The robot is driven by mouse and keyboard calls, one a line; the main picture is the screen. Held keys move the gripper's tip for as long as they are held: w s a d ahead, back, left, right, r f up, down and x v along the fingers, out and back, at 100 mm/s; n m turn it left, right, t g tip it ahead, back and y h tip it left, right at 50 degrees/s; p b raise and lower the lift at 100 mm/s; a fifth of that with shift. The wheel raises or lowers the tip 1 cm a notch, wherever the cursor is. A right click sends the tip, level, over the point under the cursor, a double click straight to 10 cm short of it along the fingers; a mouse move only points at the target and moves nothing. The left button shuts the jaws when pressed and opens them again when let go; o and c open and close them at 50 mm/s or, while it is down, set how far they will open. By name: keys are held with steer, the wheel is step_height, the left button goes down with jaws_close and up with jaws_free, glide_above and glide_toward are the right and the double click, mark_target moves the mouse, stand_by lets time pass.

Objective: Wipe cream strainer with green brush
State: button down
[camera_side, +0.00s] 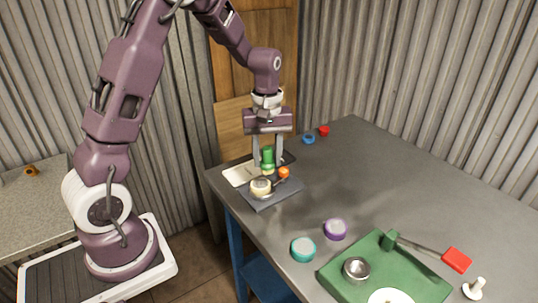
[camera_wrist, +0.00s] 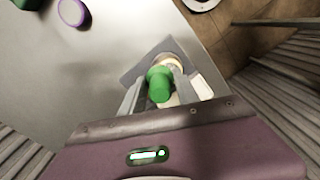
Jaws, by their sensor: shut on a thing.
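My gripper (camera_side: 268,163) points straight down and is shut on the green brush (camera_side: 267,154), held upright. In the wrist view the brush's round green top (camera_wrist: 160,85) sits between my fingers. The cream strainer (camera_side: 261,186) is on a dark grey mat or riser (camera_side: 283,194), just in front of the brush. A dark handle with an orange end (camera_side: 284,172) appears to run from it to the right. In the wrist view the cream rim (camera_wrist: 168,61) shows just beyond the brush, partly hidden by it. I cannot tell whether the brush touches the strainer.
A pale board (camera_side: 239,174) lies beside the mat. Blue (camera_side: 308,139) and red (camera_side: 324,130) pieces are at the back. Purple (camera_side: 335,230) and teal (camera_side: 303,249) round things sit in front, near a green tray (camera_side: 334,276) holding a metal bowl (camera_side: 356,268). The table's middle is clear.

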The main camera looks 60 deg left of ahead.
step_height(320, 180, down, 6)
steer(key=shift+r, duration=0.1)
steer(key=shift+a+f, duration=0.2)
steer(key=shift+f, duration=0.1)
steer(key=shift+s+a, duration=0.15)
steer(key=shift+a, duration=1.2)
steer(key=shift+s+a, duration=0.15)
steer(key=shift+a, duration=1.2)
steer(key=shift+w+d, duration=0.15)
steer(key=shift+d, duration=1.25)
steer(key=shift+w+d, duration=0.15)
steer(key=shift+d, duration=1.25)
steer(key=shift+d+r, duration=0.1)
steer(key=shift+d, duration=0.05)
steer(key=shift+r, duration=3.95)
